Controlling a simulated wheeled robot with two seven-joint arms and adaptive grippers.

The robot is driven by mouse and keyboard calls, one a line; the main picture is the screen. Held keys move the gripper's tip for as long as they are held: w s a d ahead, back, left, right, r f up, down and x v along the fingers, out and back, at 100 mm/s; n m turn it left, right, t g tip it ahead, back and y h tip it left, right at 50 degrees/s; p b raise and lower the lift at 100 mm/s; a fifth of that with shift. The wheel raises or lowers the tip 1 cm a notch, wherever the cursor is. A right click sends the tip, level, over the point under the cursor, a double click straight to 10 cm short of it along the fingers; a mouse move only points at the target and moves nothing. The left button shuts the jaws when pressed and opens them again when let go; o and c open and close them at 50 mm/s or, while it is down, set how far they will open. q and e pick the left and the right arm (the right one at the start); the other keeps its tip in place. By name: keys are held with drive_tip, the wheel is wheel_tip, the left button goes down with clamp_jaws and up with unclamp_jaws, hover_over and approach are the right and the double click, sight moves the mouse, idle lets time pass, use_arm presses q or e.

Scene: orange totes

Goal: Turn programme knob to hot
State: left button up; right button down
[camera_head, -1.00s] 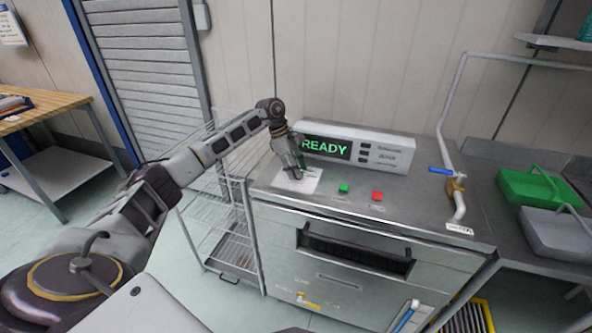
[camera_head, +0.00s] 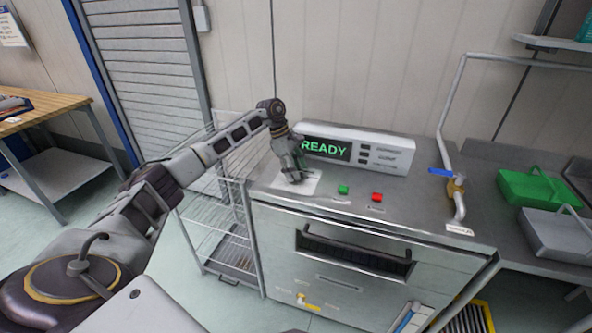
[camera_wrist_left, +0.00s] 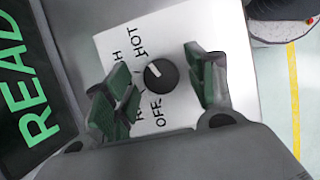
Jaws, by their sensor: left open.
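The programme knob (camera_wrist_left: 161,76) is a round black dial with a small white mark, on a white plate (camera_wrist_left: 108,42) in the left wrist view. The plate reads HOT above the knob and OFF below it; other lettering is partly hidden by a finger. The knob's mark faces left in this view, but the exact setting is hard to tell. My left gripper (camera_wrist_left: 160,88) is open, its green-padded fingers on either side of the knob with gaps showing. In the head view my left gripper (camera_head: 294,178) points down over the white plate (camera_head: 312,184) and hides the knob.
A display (camera_head: 326,147) reading READY stands behind the plate. A green button (camera_head: 343,189) and a red button (camera_head: 377,197) lie to its right on the steel top. A pipe with a blue-handled valve (camera_head: 441,171) rises farther right. A wire rack (camera_head: 222,222) stands left.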

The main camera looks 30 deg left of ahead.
use_arm(q)
drive_tip(key=v, duration=1.2)
idle(0.3)
idle(0.6)
